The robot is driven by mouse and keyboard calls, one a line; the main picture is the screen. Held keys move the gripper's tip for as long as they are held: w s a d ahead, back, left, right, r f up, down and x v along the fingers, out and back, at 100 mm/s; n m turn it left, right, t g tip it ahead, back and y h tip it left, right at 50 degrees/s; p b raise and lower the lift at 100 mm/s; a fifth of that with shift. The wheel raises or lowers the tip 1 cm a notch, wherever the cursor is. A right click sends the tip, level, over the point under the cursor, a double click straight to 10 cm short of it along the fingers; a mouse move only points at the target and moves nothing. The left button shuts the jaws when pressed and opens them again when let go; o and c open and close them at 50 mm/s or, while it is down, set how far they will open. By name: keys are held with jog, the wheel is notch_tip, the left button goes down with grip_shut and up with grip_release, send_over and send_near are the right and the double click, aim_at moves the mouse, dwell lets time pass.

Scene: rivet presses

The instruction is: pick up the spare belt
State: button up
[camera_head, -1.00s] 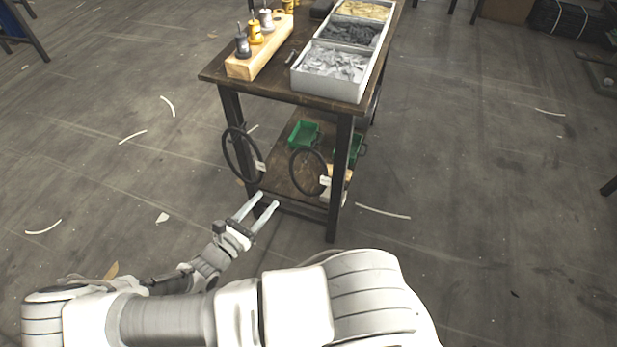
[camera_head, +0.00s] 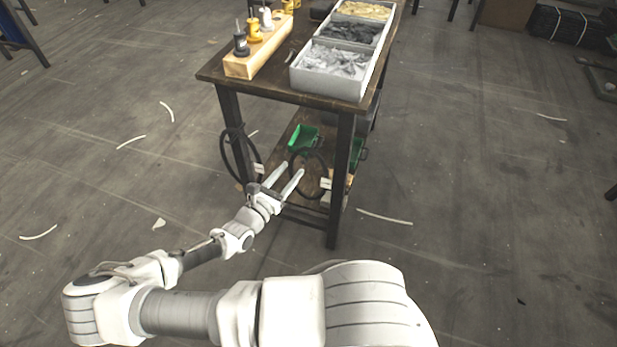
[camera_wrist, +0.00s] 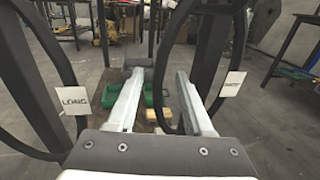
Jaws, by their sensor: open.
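Two black belt loops hang at the near end of the workbench. The left belt (camera_head: 224,150) has a white tag (camera_head: 259,168) that reads "LONG" in the wrist view (camera_wrist: 75,100). The right belt (camera_head: 326,164) has a white tag (camera_head: 326,184), whose word looks like "SHORT" in the wrist view (camera_wrist: 232,85). My gripper (camera_head: 292,168) is open and empty, its fingers pointing at the bench end near the right belt. Contact cannot be told.
The workbench (camera_head: 270,85) has dark legs and a lower shelf with green bins (camera_head: 302,138). On top are a wooden block (camera_head: 258,55) with several tools and a grey divided tray (camera_head: 330,85). White strips lie on the floor, which is otherwise open around the bench.

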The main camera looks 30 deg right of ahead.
jog(key=b+x, duration=0.1)
jog(key=x, duration=0.3)
jog(key=shift+d+r, duration=0.15)
jog(key=shift+d, duration=0.1)
jog(key=shift+c, duration=0.3)
grip_shut()
